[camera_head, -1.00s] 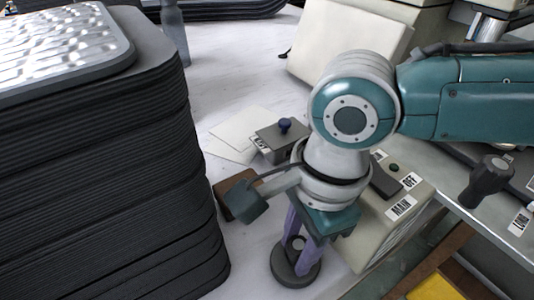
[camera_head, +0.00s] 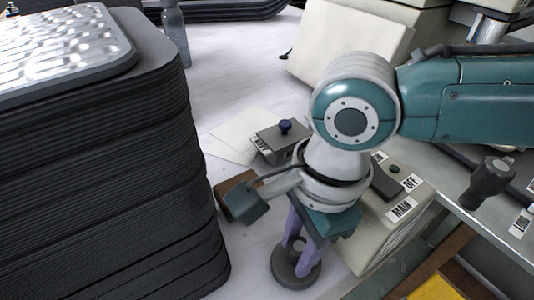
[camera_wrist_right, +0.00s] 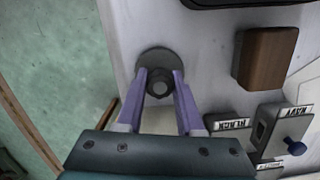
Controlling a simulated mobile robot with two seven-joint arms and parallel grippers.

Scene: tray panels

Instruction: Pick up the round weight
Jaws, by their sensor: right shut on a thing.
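The round weight (camera_head: 284,279) is a dark grey disc with a knob on top. It sits at the bottom middle of the head view, by the table's front edge. In the right wrist view the weight (camera_wrist_right: 157,55) shows from above. My right gripper (camera_head: 300,252) points down, and its two purple fingers are shut on the weight's knob. In the wrist view the fingertips (camera_wrist_right: 160,82) flank the knob. I cannot tell whether the disc still touches the table. My left gripper is not in view.
A tall stack of black trays (camera_head: 100,190) stands close on the left. A brown wooden block (camera_head: 231,187) and a small grey box with a blue knob (camera_head: 285,127) are behind the weight. A beige switch box (camera_head: 385,228) labelled MAIN is close on the right.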

